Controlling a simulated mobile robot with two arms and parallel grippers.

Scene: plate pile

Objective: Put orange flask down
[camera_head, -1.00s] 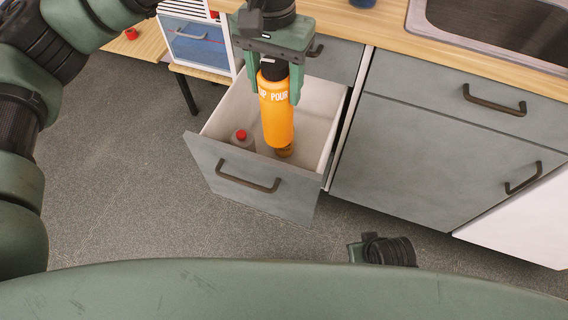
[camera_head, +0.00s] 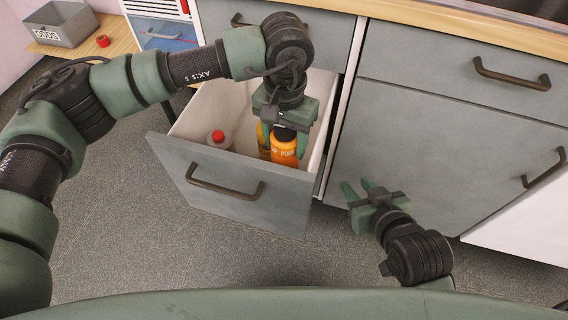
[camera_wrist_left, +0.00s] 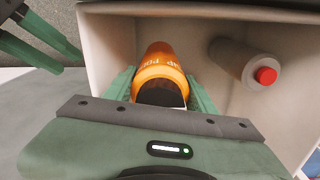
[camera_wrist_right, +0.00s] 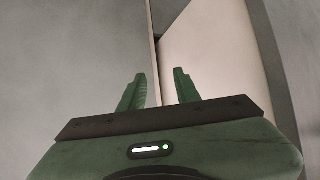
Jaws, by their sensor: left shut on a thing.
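The orange flask (camera_head: 284,147) with a black cap is down inside the open drawer (camera_head: 225,186), near its right wall. My left gripper (camera_head: 284,140) reaches down into the drawer and is shut on the flask. In the left wrist view the orange flask (camera_wrist_left: 160,66) sits between the two fingers, its cap towards the camera. Whether its base touches the drawer floor is hidden. My right gripper (camera_head: 364,190) is open and empty in front of the cabinet, right of the drawer. The right wrist view shows its fingers (camera_wrist_right: 160,90) apart with nothing between them.
The worktop (camera_head: 450,15) and a closed cabinet front (camera_head: 430,150) lie to the right. A grey bin (camera_head: 62,24) stands far left.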

